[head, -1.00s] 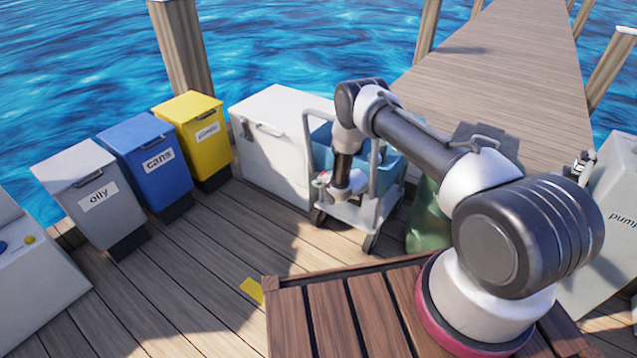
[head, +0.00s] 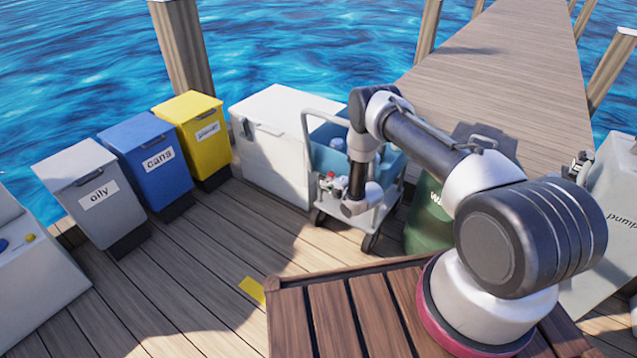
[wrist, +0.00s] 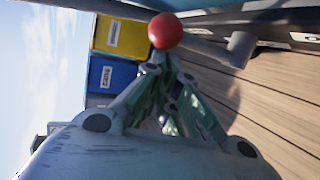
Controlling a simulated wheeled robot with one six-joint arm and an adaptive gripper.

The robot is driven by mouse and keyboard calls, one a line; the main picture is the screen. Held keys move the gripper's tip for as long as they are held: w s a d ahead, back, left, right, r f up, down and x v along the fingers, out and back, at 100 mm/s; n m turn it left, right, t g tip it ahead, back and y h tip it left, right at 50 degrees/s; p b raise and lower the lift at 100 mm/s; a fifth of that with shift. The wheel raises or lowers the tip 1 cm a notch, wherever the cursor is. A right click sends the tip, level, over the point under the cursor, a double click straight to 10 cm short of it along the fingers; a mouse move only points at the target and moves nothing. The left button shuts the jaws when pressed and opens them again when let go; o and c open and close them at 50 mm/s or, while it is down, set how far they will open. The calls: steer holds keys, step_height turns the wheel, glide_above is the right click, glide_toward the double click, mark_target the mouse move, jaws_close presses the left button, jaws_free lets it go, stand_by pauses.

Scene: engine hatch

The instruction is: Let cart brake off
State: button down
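The cart (head: 377,216) is light grey with a tall push handle and a blue tub (head: 386,165) on it, beside the white chest. A red ball knob (wrist: 165,30) shows large in the wrist view, just beyond my fingertips; a small red spot shows by my gripper in the head view. My gripper (wrist: 158,62) has its fingers drawn together at the tips, with no clear gap between them. In the head view my gripper (head: 328,184) is low at the cart's left side. Whether the tips touch the knob cannot be told.
A white chest (head: 268,150) stands close to the cart's left. Yellow (head: 198,130), blue (head: 148,160) and grey (head: 92,205) bins line the dock edge. A green drum (head: 428,215) stands right of the cart. Deck boards (head: 190,270) in front are clear.

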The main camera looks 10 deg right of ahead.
steer(key=s+d, duration=0.2)
steer(key=shift+s+d+f, duration=0.35)
steer(key=shift+d+f, duration=0.05)
steer(key=shift+a, duration=0.1)
stand_by(1.2)
steer(key=shift+w+a+f, duration=0.4)
steer(key=shift+w+a, duration=0.05)
steer(key=shift+w, duration=0.05)
steer(key=shift+a, duration=0.1)
